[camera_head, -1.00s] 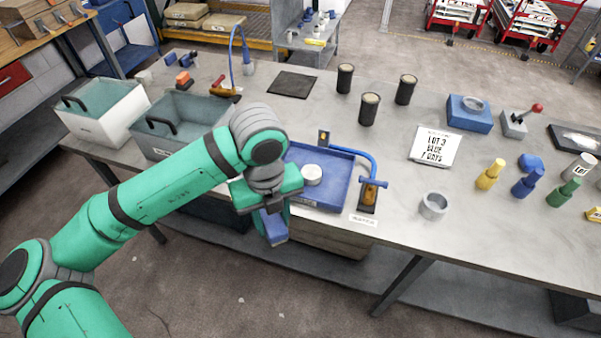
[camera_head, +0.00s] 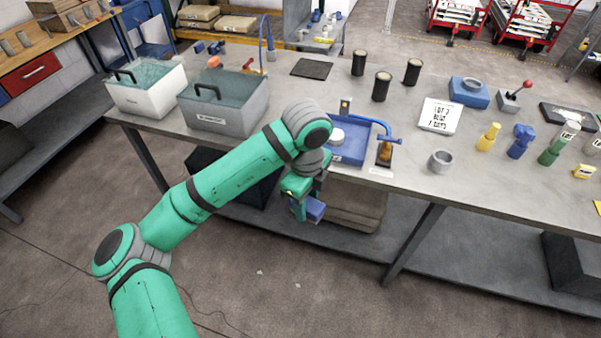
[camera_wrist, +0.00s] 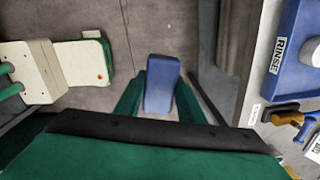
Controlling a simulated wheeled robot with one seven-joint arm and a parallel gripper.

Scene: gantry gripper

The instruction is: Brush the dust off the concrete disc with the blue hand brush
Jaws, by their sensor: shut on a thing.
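My gripper (camera_head: 299,200) is shut on the blue hand brush (camera_head: 314,209) and holds it in front of the bench's front edge, over the floor. In the wrist view the blue brush (camera_wrist: 161,84) sits between the two green fingers. The brush is apart from the disc. In the wrist view the tray (camera_wrist: 293,70), labelled RINSE, shows at the right.
Two bins, one white (camera_head: 146,92) and one grey (camera_head: 225,105), stand at the left.

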